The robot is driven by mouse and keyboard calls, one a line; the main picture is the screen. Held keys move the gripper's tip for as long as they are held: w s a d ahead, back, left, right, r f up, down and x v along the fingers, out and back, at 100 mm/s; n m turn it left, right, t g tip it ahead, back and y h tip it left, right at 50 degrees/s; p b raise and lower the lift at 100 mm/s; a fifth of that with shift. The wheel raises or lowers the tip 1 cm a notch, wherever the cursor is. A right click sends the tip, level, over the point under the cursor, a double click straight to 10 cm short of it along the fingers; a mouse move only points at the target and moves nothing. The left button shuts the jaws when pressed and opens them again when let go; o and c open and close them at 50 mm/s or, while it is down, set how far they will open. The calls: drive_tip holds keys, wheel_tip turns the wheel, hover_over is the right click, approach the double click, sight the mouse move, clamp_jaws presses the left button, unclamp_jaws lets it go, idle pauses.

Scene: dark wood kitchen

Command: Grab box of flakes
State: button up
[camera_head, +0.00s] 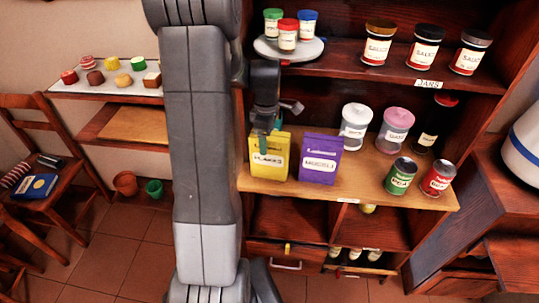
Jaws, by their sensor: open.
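The box of flakes is a yellow box (269,158) with a white label that seems to read "FLAKES". It stands upright at the left end of the cabinet's light wood shelf. My gripper (265,126) is open and points down at the top of this box, in front of or over its upper edge. I cannot tell whether the fingers touch it or straddle it. My grey arm rises just left of the box and hides part of the cabinet's left side.
A purple box (320,160) stands close to the right of the yellow one. Jars (355,127), a dark bottle (434,125) and cans (400,176) fill the shelf further right. A white round tray (289,50) with small jars sits on the shelf above, near my wrist.

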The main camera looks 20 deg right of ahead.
drive_tip(key=shift+d+r, duration=0.1)
drive_tip(key=shift+r, duration=0.05)
clamp_jaws()
drive_tip(key=shift+r, duration=0.1)
